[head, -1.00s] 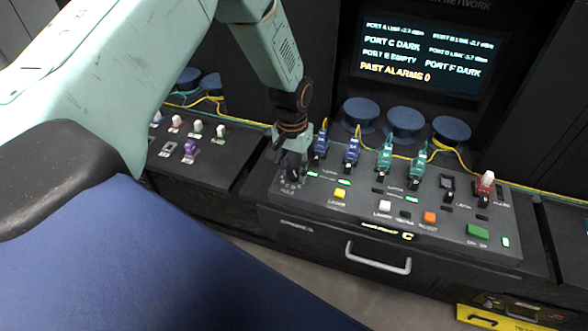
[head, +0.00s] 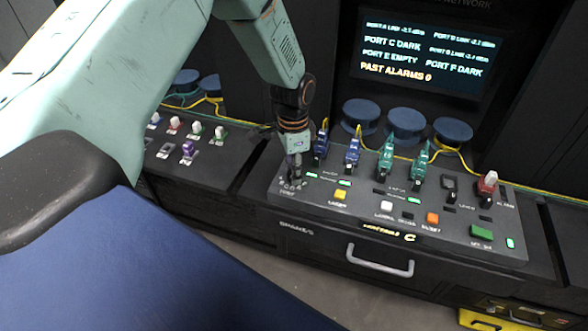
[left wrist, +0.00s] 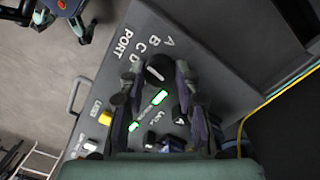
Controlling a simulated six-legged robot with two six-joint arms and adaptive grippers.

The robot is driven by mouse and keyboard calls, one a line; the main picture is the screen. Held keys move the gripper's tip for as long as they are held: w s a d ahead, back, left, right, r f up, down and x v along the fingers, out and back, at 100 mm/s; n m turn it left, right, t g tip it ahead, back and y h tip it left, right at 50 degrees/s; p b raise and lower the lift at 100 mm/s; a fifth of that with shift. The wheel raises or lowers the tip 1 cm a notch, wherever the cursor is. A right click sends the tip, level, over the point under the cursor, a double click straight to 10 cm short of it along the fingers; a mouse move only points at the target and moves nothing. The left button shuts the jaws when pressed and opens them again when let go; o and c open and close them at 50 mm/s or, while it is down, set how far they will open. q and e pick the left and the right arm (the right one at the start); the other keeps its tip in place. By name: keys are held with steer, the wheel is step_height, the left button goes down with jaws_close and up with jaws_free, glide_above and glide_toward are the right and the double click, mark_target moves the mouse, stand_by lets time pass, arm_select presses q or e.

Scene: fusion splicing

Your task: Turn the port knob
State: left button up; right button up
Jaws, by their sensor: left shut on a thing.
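The port knob (left wrist: 157,70) is a dark round knob on the grey sloped panel (left wrist: 205,95), with the letters A, B, C, D and the word PORT printed around it. In the left wrist view it sits between the two fingertips of my left gripper, which is shut on it. In the head view my left gripper (head: 294,172) points down at the panel's left end and largely hides the knob. Which letter the knob points to is hard to tell. My right gripper is not in view.
Blue and teal plugs (head: 386,158) with yellow cables stand right of the gripper. A yellow button (head: 340,195) and lit green indicators are close by. A red-and-white switch (head: 487,183) is at the right. A screen (head: 428,50) lists port states and "PAST ALARMS 0".

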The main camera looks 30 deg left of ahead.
arm_select(q)
steer(key=shift+w+r+m, duration=0.1)
steer(key=shift+m, duration=0.5)
steer(key=o, duration=1.1)
steer(key=shift+o, duration=0.2)
step_height(320, 180, up, 12)
steer(key=shift+a, duration=0.15)
stand_by(0.3)
